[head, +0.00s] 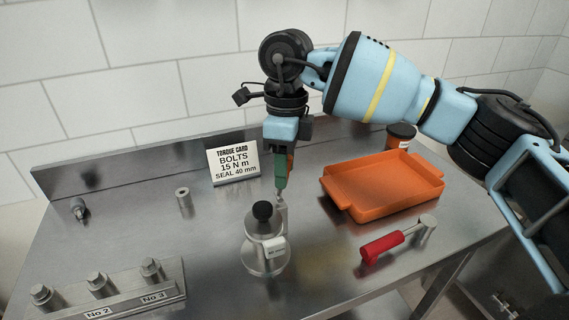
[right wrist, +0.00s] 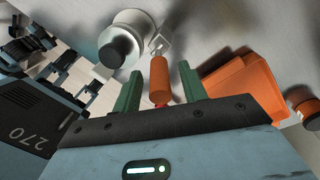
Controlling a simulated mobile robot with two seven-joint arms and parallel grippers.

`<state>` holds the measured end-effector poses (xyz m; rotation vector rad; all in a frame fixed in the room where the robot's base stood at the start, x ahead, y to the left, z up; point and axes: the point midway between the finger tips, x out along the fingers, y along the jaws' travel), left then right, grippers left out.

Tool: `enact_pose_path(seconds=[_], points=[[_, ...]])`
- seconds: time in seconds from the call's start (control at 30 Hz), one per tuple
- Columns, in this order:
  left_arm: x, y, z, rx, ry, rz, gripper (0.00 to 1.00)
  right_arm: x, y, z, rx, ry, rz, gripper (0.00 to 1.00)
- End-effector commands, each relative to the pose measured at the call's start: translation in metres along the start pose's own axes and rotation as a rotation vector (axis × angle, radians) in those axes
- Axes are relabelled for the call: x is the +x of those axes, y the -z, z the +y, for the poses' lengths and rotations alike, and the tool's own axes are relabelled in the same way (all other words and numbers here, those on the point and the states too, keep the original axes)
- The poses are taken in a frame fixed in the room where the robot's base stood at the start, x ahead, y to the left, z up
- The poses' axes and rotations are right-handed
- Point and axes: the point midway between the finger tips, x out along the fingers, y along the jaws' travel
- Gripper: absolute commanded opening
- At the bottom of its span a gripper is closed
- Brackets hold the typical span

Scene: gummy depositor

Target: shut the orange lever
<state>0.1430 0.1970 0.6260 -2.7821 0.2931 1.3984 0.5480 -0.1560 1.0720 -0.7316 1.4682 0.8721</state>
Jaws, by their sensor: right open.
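The orange lever (right wrist: 159,78) is a rounded handle on a metal fork. In the right wrist view it stands between the two green fingers of my right gripper (right wrist: 160,71), with visible gaps on both sides. In the head view only a sliver of the lever (head: 291,163) shows beside the fingers; the rest is hidden. My right gripper (head: 280,186) points down, open, just behind the depositor. My left gripper is not in view.
An orange tray (head: 372,211) and a red-handled tool (head: 384,246) lie to the right. A torque card (head: 233,162) stands behind. A bolt block (head: 104,300) is at front left, and a small metal cylinder (head: 184,202) stands left of the depositor. The table between them is clear.

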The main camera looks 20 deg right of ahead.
Motion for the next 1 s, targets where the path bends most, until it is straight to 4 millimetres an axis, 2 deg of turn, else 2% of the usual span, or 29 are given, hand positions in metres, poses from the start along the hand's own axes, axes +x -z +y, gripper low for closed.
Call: enact_pose_path(seconds=[0.13,0.43,0.77,1.0], points=[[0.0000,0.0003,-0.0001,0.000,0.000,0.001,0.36,-0.0001,0.0000,0.0000,0.000,0.000,0.000,0.40],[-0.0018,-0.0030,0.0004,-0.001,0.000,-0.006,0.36,-0.0004,-0.0001,0.0001,0.000,0.000,0.000,0.00],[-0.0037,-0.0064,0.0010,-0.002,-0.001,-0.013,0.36,-0.0005,0.0005,-0.0004,-0.001,-0.005,-0.008,0.00],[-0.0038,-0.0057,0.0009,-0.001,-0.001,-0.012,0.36,0.0008,0.0059,-0.0042,-0.006,-0.051,-0.077,0.00]])
